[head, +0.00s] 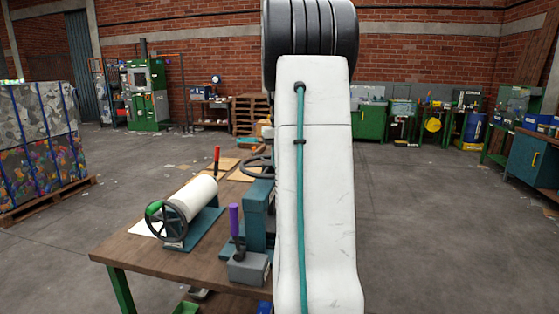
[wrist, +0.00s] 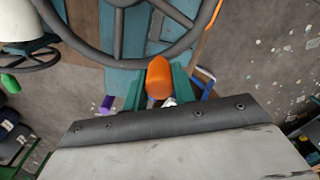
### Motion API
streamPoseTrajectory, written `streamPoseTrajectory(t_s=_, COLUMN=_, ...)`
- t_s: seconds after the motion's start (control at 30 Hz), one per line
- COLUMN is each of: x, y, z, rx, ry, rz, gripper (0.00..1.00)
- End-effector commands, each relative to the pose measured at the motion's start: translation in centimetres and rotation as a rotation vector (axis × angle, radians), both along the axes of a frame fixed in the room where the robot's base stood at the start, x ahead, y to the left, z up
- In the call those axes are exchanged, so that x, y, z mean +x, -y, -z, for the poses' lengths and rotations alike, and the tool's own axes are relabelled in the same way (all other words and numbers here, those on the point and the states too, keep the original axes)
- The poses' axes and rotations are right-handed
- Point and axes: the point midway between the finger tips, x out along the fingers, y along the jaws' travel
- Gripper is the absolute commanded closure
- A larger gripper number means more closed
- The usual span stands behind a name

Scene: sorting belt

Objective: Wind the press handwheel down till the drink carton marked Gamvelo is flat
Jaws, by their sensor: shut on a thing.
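The press (head: 257,212) is teal and stands on the wooden bench, partly hidden behind my white arm. Its dark handwheel (head: 256,160) lies roughly flat above it. In the wrist view the handwheel (wrist: 78,41) fills the top, with its rim and spokes showing. An orange knob (wrist: 159,76) is just below the rim. My gripper (wrist: 160,92), with teal fingers on both sides of the knob, is shut on it. The drink carton marked Gamvelo does not show in either view, so I cannot tell its shape.
A white roller (head: 191,198) with its own wheel and green handle stands left on the bench (head: 140,257). A purple-handled lever (head: 235,220) on a grey box stands in front of the press. Baled waste (head: 38,140) is at far left. The floor (head: 440,230) at right is clear.

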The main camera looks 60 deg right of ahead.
Motion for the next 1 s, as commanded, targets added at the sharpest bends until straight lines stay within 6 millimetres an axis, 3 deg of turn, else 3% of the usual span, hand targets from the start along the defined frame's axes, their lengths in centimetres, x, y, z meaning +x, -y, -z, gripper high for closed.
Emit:
streamPoseTrajectory(t_s=0.13, x=0.2, y=0.1, z=-0.1, rx=-0.004, ry=0.005, rz=-0.002, gripper=1.0)
streamPoseTrajectory(t_s=0.17, x=0.2, y=0.1, z=-0.1, rx=-0.004, ry=0.005, rz=-0.002, gripper=0.71)
streamPoseTrajectory(t_s=0.23, x=0.2, y=0.1, z=-0.1, rx=-0.004, ry=0.005, rz=-0.002, gripper=0.51)
streamPoseTrajectory(t_s=0.57, x=0.0, y=0.2, z=-0.4, rx=-0.004, ry=0.003, rz=0.0, gripper=0.51)
streamPoseTrajectory(t_s=1.0, x=0.2, y=0.1, z=-6.9, rx=-0.006, ry=0.006, rz=-0.001, gripper=0.51)
